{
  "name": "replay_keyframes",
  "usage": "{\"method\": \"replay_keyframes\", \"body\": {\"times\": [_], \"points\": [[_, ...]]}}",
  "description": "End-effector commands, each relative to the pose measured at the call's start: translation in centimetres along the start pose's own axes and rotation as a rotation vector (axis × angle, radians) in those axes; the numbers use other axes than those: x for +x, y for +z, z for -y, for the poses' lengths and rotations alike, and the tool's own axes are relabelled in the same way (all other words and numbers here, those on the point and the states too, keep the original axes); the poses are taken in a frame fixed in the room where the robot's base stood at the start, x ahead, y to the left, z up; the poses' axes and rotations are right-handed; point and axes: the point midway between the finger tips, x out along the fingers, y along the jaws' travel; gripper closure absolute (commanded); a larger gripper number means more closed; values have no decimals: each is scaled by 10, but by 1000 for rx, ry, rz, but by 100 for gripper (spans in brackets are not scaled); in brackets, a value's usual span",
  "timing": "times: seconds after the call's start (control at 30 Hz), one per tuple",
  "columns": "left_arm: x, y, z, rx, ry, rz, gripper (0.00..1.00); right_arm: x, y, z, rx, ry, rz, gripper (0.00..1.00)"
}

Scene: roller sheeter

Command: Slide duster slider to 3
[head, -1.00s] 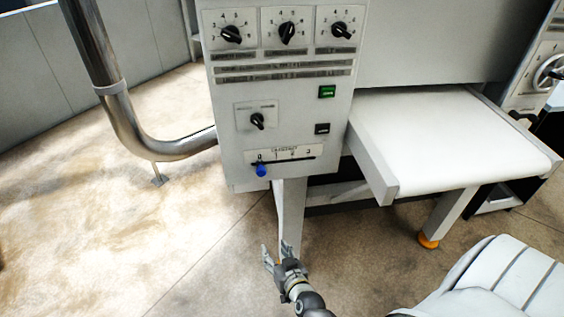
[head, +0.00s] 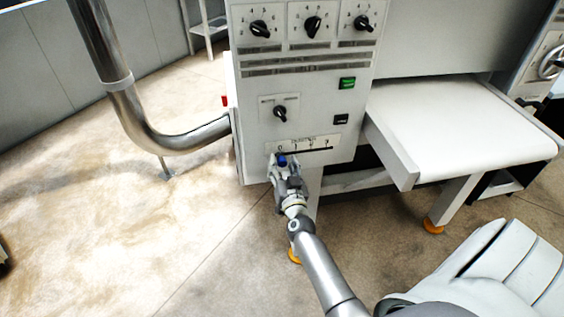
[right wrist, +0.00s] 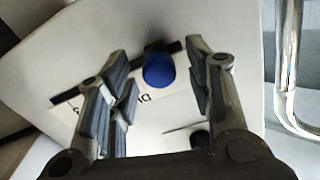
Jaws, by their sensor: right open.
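The duster slider has a blue knob (head: 282,160) at the left end of its slot, by the 0 mark on the lower panel (head: 350,150). Its scale runs right to 3. My right gripper (head: 284,166) is at the knob in the head view and covers part of the panel's lower edge. In the right wrist view the blue knob (right wrist: 159,70) lies between the two open fingers (right wrist: 160,88), with space on both sides. The dark slot (right wrist: 120,68) and part of the printed label show behind it. My left gripper is not in view.
Above the slider are a small rotary knob (head: 281,113), a green button (head: 347,83), a black button (head: 341,119) and three dials along the top. A white conveyor (head: 450,130) juts out at right. A metal pipe (head: 130,110) curves in at left.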

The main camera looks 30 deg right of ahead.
Motion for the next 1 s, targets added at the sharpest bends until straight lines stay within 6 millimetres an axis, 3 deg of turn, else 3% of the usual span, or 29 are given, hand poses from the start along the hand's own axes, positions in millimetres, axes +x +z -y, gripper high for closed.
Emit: {"method": "replay_keyframes", "body": {"times": [0.2, 0.47, 0.83, 1.0], "points": [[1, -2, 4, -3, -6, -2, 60, 16, 0, 0, -1, 0, 0, 52], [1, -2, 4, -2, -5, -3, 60, 17, 0, 0, -1, 0, 1, 52], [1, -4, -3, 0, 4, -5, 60, 17, 0, 0, -1, 0, 1, 98], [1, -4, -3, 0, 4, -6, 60, 17, 1, 0, -1, 0, 1, 100]]}}
